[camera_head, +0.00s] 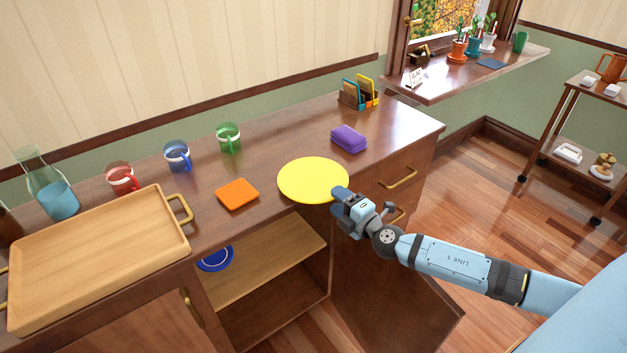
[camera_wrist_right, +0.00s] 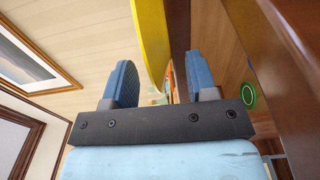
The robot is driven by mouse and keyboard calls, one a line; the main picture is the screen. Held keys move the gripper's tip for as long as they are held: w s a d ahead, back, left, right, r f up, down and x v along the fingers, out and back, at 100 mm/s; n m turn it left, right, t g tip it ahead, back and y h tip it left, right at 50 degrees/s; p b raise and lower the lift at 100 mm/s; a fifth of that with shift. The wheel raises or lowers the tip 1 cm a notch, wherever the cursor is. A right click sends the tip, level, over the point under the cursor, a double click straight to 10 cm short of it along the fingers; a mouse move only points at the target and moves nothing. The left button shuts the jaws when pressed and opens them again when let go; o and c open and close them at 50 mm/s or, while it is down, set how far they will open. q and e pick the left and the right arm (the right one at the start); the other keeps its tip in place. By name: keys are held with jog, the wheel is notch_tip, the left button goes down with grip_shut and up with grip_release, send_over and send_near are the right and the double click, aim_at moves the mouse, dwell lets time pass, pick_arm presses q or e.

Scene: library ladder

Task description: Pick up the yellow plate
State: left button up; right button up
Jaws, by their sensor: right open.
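The flat, round yellow plate (camera_head: 312,180) lies on the wooden counter, its near right rim close to the front edge. My right gripper (camera_head: 342,194) is at that rim, and its fingers overlap the plate's edge in the head view. In the right wrist view the plate (camera_wrist_right: 152,38) shows edge-on between the two blue fingers of the open right gripper (camera_wrist_right: 162,82). The fingers stand apart from each other, and I see no clear contact with the rim. My left gripper is not in view.
An orange square (camera_head: 237,194) lies left of the plate and a purple block (camera_head: 348,138) behind it. Mugs, including a green one (camera_head: 229,137), stand along the back. A wooden tray (camera_head: 100,260) fills the left. A cabinet door (camera_head: 385,290) hangs open below my right arm.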

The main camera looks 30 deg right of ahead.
aim_at(313, 181)
jog(key=w, duration=0.2)
jog(key=shift+w+a+r, duration=0.1)
jog(key=shift+w+a, duration=0.1)
jog(key=shift+w, duration=0.65)
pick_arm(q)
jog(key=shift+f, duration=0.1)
pick_arm(e)
grip_shut()
